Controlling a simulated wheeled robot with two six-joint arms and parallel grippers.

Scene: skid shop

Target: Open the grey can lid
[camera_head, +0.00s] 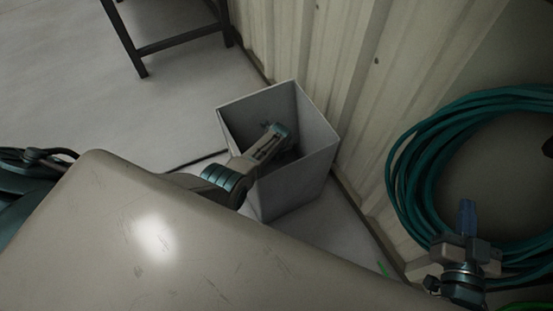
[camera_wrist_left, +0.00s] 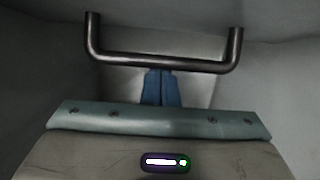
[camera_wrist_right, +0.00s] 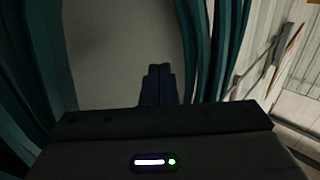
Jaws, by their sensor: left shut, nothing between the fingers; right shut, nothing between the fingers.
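The grey can (camera_head: 308,175) is a square, tapered bin standing on the floor against the wall, its top rim open in the head view. My left gripper (camera_head: 276,138) reaches down inside it; its fingers are hidden there. The left wrist view shows its blue fingers (camera_wrist_left: 161,77) shut and empty, pointing at a dark bar handle (camera_wrist_left: 165,62) in front of grey surfaces. The bar crosses just beyond the fingers; I cannot tell whether they touch. I cannot make out the lid clearly. My right gripper (camera_head: 467,207) is shut and empty, well to the right.
A coil of teal hose (camera_head: 402,165) hangs on the right, close around my right gripper. The corrugated wall (camera_head: 350,60) stands right behind the can. A dark metal frame (camera_head: 180,42) stands at the upper left. The floor (camera_head: 60,80) at the left is clear.

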